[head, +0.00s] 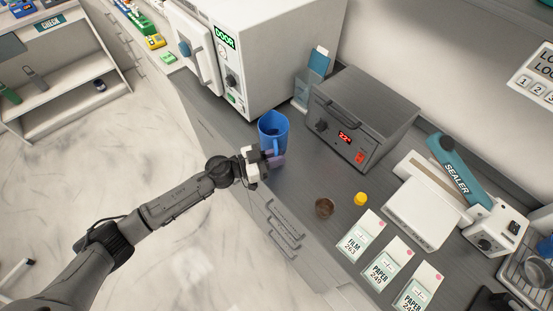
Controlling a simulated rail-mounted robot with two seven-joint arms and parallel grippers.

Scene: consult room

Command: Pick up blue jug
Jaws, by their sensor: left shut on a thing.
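The blue jug (272,127) stands upright on the grey counter, in front of the white cabinet-like machine and left of the dark grey box. Its handle side faces my left gripper (272,156). My left gripper is shut on the jug, at its near side by the handle. The fingertips are small and partly blurred with the jug's lower part. I cannot tell whether the jug's base touches the counter. My right gripper is not in view.
The white machine (262,50) with its door ajar stands behind the jug. The dark grey box (365,110) is to the right.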

